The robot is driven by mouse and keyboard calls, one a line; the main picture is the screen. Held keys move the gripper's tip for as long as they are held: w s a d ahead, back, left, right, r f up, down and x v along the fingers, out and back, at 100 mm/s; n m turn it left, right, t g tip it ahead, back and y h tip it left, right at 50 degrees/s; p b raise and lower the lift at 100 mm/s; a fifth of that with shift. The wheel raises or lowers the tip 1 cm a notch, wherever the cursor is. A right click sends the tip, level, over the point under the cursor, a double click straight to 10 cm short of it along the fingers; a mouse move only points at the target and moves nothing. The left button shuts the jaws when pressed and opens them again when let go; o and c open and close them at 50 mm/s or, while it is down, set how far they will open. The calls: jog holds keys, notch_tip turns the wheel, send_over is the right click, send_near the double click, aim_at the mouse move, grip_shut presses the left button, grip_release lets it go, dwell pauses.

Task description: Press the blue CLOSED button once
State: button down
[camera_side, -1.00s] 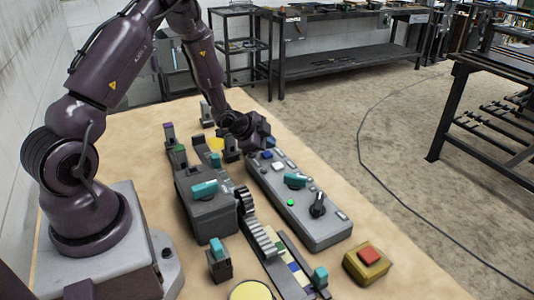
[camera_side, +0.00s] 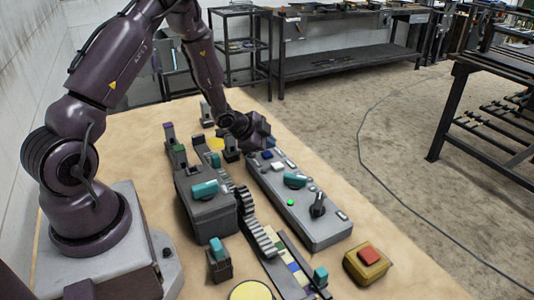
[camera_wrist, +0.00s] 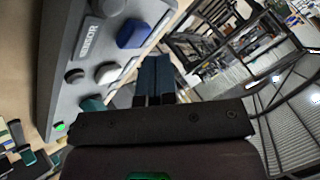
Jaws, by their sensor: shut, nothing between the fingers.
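The blue button (camera_side: 267,155) is near the far end of a long grey control panel (camera_side: 325,235). In the wrist view the blue button (camera_wrist: 133,33) shows as a raised blue block, up and left of the fingertips. My gripper (camera_side: 268,143) is at the far end of the panel in the side view, close to the button. In the wrist view my gripper (camera_wrist: 153,60) has its fingers together and empty. The fingers appear apart from the button in that view, but their exact height over it cannot be told.
The panel also carries a white block (camera_side: 278,165), a teal handle (camera_side: 295,180), a green light (camera_side: 291,202) and a black knob (camera_side: 318,204). A grey geared mechanism (camera_side: 205,212) stands to the left. A yellow box with a red button (camera_side: 367,260) sits at the front right.

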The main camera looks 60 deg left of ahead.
aim_at(267, 155)
jog(key=shift+f, duration=0.1)
jog(key=shift+f, duration=0.35)
jog(key=shift+f, duration=0.5)
dwell(0.6)
jog(key=shift+r, duration=0.15)
dwell(0.3)
jog(key=shift+r, duration=3.3)
